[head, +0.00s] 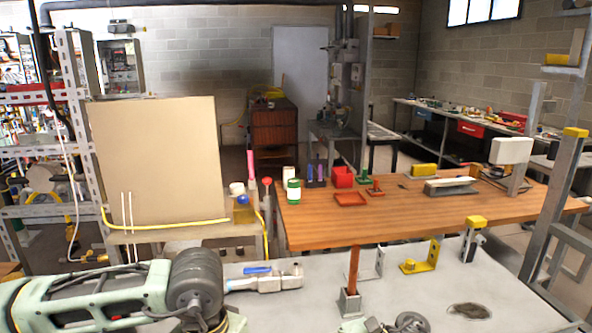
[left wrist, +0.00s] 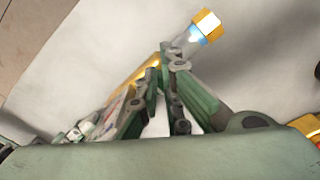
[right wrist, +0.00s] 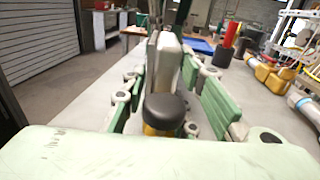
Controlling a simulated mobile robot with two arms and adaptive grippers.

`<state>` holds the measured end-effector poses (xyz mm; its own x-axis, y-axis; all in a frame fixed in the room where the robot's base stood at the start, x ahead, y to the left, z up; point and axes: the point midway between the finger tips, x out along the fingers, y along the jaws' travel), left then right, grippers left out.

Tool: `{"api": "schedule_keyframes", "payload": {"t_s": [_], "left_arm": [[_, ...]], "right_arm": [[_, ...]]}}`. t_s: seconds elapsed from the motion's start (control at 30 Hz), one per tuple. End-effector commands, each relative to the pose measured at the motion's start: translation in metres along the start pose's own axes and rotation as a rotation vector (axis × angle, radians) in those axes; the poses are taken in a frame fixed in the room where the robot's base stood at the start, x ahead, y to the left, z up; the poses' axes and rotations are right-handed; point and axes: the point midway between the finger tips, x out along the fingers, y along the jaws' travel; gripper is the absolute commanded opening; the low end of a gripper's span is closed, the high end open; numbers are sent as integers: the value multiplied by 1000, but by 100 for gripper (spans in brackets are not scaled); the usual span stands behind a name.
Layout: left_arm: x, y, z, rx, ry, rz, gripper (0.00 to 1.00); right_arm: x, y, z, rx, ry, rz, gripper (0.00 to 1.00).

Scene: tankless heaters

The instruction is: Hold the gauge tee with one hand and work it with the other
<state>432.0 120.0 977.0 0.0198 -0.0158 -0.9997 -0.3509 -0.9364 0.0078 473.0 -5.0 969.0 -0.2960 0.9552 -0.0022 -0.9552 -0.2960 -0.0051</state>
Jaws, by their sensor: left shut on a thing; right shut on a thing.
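In the left wrist view my left gripper (left wrist: 168,60) is shut at the near end of a pale, bluish fitting with a brass-yellow end (left wrist: 207,24), which looks like the gauge tee. The fingers hide where they meet it. In the right wrist view my right gripper (right wrist: 170,85) is shut on a part with a black round cap (right wrist: 165,112) and yellow metal under it. A pale block (right wrist: 166,55) shows beyond the cap. I cannot tell whether both grippers hold the same part. The head view does not show either grip clearly.
On the grey bench, a silver valve with a blue lever (head: 267,280) shows beside my left arm. A brown upright post (head: 353,268), a yellow bracket (head: 421,257) and a yellow-topped post (head: 474,240) stand further right. A wooden table (head: 400,217) lies behind.

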Motion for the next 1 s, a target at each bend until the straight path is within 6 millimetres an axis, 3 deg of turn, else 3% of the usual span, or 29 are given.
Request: {"api": "schedule_keyframes", "payload": {"t_s": [0.03,0.17,0.63,1.0], "left_arm": [[11,-8,9,-10,-32,-21,0],[5,-8,10,-8,-32,-20,0],[-50,-3,7,-1,-23,-13,0],[-55,-2,7,2,-22,-12,0]], "right_arm": [[-2,0,4,-9,-10,2,0],[-2,-1,4,-8,-10,0,0],[-2,-1,3,-2,-8,-3,0],[-1,-1,2,0,-7,-3,0]]}}
